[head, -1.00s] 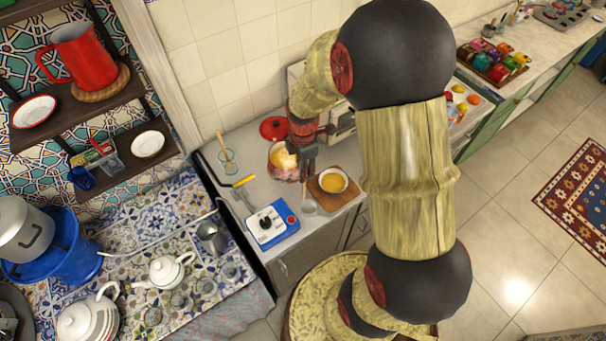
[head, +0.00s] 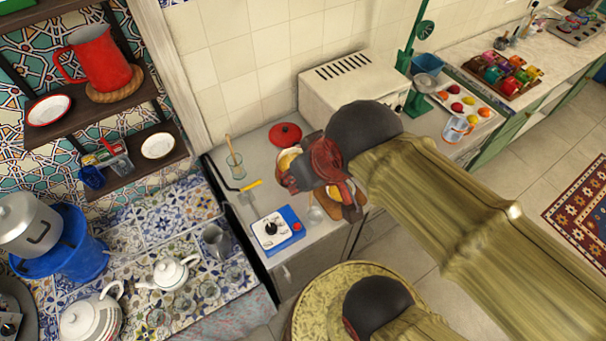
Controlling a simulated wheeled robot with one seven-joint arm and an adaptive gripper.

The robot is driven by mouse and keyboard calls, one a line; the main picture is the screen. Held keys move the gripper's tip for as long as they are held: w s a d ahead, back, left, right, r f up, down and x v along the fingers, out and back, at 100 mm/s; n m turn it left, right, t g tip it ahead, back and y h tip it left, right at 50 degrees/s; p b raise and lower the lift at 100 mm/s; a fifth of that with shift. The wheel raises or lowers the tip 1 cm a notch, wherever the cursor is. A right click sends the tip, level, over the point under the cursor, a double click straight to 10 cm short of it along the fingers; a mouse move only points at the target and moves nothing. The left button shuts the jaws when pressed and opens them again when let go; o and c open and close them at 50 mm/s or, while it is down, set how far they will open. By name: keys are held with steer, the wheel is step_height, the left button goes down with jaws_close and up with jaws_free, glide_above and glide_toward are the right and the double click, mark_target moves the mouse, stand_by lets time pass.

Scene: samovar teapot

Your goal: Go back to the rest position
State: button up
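My arm reaches in from the lower right of the head view. Its wrist and my gripper (head: 292,181) are over the counter (head: 222,158), above the pot and the wooden board (head: 352,212). The pot with yellow contents (head: 287,159) and the board are partly hidden behind the wrist.
A white oven (head: 350,80) and a green scale (head: 424,82) stand behind my arm. White teapots (head: 168,273) stand on the tiled surface.

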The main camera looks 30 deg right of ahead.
stand_by(0.3)
step_height(320, 180, down, 16)
steer(key=b, duration=1.6)
steer(key=shift+f, duration=0.2)
